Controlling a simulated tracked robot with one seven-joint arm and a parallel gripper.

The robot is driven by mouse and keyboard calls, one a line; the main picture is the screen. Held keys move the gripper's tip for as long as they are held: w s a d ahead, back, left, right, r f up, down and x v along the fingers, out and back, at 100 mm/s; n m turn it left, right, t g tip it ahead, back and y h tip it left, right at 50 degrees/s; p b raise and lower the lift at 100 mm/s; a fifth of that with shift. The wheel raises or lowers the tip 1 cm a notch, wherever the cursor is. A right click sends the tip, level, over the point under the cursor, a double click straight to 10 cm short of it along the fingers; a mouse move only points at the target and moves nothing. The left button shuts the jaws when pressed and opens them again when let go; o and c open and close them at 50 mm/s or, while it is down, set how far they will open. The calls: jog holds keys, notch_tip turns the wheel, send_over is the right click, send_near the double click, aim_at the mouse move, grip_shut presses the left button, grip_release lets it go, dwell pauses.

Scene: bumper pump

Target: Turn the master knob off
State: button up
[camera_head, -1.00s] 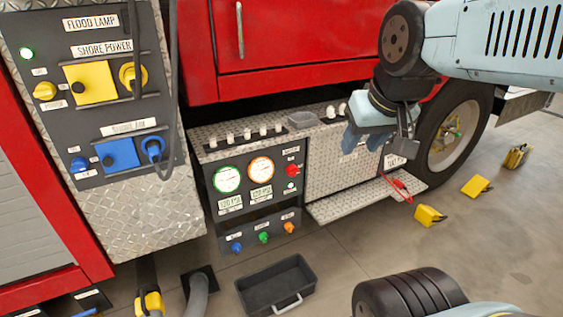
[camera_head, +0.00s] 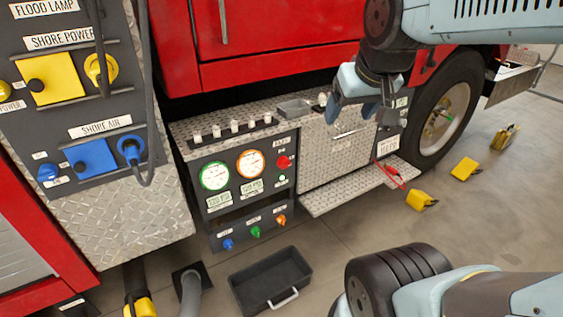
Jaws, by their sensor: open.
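The pump panel (camera_head: 240,190) is low on the red truck, with two round gauges. A red knob (camera_head: 284,162) sits at its upper right, under a small label too blurred to read; it may be the master knob. A small light (camera_head: 282,178) is below it. Blue (camera_head: 228,243), green (camera_head: 255,232) and orange (camera_head: 281,220) knobs line the lower strip. My gripper (camera_head: 360,112) is open and empty, pointing down, right of and higher in the picture than the red knob, apart from it.
A diamond-plate step (camera_head: 345,195) juts out right of the panel. An open black bin (camera_head: 268,282) stands on the floor below. Yellow blocks (camera_head: 421,202) lie at right. A shore power and air panel (camera_head: 85,100) stands at left.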

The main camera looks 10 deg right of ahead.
jog(key=shift+o, duration=0.7)
jog(key=w+d+f+t, duration=0.1)
jog(key=w+d+f, duration=0.1)
jog(key=w, duration=0.8)
jog(key=w+d+f+n+t, duration=0.1)
jog(key=w+d+f+t, duration=0.1)
jog(key=w, duration=0.8)
jog(key=shift+f+h, duration=0.4)
jog(key=shift+f, duration=0.15)
jog(key=w+d+f+n+t+y, duration=0.2)
jog(key=w+f+n+t, duration=0.2)
jog(key=w+f, duration=1.35)
jog(key=n+t+y, duration=0.2)
jog(key=y, duration=0.2)
send_near(284, 163)
jog(key=d+r, duration=0.4)
jog(key=s+f+t+y, duration=0.1)
jog(key=s+f+y, duration=0.1)
jog(key=s+f, duration=0.35)
jog(key=f+x, duration=0.1)
jog(key=x, duration=1.4)
jog(key=shift+f, duration=0.2)
jog(key=shift+d, duration=0.1)
jog(key=shift+c, duration=0.2)
